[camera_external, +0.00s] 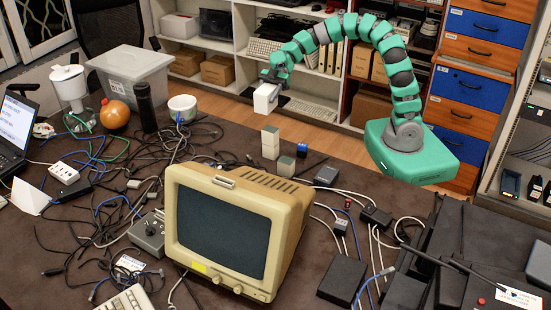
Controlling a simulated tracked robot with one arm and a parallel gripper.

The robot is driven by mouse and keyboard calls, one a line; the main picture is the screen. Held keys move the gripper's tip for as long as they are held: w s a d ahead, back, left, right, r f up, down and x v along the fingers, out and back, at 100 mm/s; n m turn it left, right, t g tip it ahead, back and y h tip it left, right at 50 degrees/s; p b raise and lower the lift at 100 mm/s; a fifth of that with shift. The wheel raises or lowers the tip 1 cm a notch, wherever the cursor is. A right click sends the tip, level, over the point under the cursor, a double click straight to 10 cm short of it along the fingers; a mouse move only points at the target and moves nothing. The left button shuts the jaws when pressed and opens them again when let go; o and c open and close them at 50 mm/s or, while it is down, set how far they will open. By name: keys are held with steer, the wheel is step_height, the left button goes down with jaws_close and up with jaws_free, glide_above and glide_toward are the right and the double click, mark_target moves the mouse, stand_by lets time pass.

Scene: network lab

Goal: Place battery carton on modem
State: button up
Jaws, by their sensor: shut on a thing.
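My gripper (269,82) is at the end of the green arm, pointing down above the far side of the table. It is shut on a small white box (265,99), seemingly the battery carton, held clear of the tabletop. I cannot tell for sure which thing is the modem. A flat black box (347,282) lies at the right front of the table. A smaller dark box (327,175) lies behind the monitor. Either may be the modem. The carton is apart from both.
A beige monitor (235,225) stands in the middle. Small pale blocks (270,151) (286,166) stand behind it, near the held box. Loose cables cover much of the table. A white bowl (182,107), black bottle (146,107) and clear bin (132,72) stand at the back left.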

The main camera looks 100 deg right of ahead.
step_height(320, 180, up, 7)
steer(key=shift+f, duration=0.2)
steer(key=w+a+f, duration=0.1)
steer(key=w+a, duration=0.1)
steer(key=a, duration=1.5)
steer(key=w+a, duration=0.2)
steer(key=a, duration=1.5)
steer(key=s+a+m, duration=0.1)
steer(key=s+a, duration=0.9)
steer(key=a, duration=0.3)
steer(key=s+a, duration=0.9)
steer(key=a, duration=0.4)
steer(key=b, duration=0.2)
glide_above(343, 276)
steer(key=shift+t+h, duration=0.4)
step_height(343, 276, down, 12)
steer(key=shift+s, duration=0.1)
steer(key=shift+f+b, duration=0.95)
steer(key=shift+f, duration=0.8)
steer(key=shift+f, duration=0.1)
